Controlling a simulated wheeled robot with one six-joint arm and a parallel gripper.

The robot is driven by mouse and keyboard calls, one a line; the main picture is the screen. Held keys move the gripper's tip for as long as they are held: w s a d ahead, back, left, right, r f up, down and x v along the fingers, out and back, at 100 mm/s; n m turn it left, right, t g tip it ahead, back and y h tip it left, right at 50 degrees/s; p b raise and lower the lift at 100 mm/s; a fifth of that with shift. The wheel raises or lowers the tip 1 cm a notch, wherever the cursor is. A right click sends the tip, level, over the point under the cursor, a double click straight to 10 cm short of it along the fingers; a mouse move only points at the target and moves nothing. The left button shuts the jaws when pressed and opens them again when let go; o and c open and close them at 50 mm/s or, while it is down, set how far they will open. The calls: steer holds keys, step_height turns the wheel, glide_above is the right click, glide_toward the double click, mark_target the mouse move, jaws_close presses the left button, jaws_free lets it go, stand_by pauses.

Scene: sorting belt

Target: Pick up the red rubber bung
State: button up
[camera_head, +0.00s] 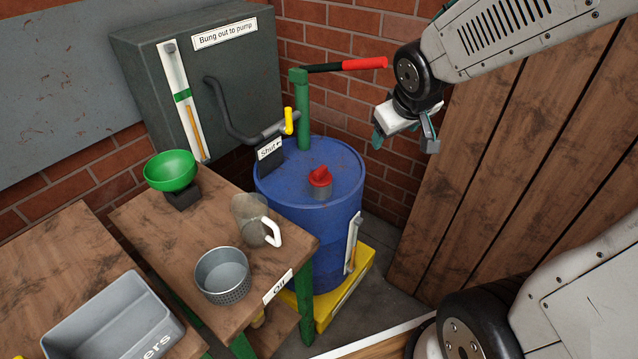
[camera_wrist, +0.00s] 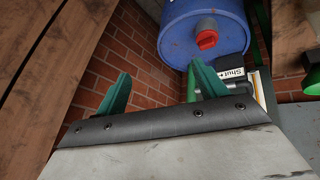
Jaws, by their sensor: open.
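The red rubber bung (camera_head: 320,174) sits in a grey neck on top of the blue drum (camera_head: 290,190). In the wrist view the bung (camera_wrist: 207,40) is seated in its grey neck on the blue drum (camera_wrist: 180,32). My gripper (camera_head: 404,143) is at the upper right in the head view, above and to the right of the drum, apart from the bung. Its two green fingers are spread wide with nothing between them; my gripper also shows in the wrist view (camera_wrist: 157,85).
A green pump post (camera_head: 303,120) with a red-ended handle (camera_head: 362,63) rises behind the bung. A yellow valve lever (camera_head: 289,121) and "Shut" sign (camera_head: 270,148) stand behind it. A wooden bench (camera_head: 150,222) holds a green bowl (camera_head: 170,170), jug (camera_head: 249,216) and perforated pot (camera_head: 222,272).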

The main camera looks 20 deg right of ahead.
steer(key=w+f+n+t, duration=0.2)
steer(key=w+f, duration=0.4)
steer(key=w, duration=0.1)
steer(key=n+t+y, duration=0.3)
steer(key=t+y, duration=0.1)
steer(key=y, duration=0.6)
glide_toward(323, 172)
steer(key=x, duration=1.1)
steer(key=shift+w+f, duration=0.15)
steer(key=c, duration=1.4)
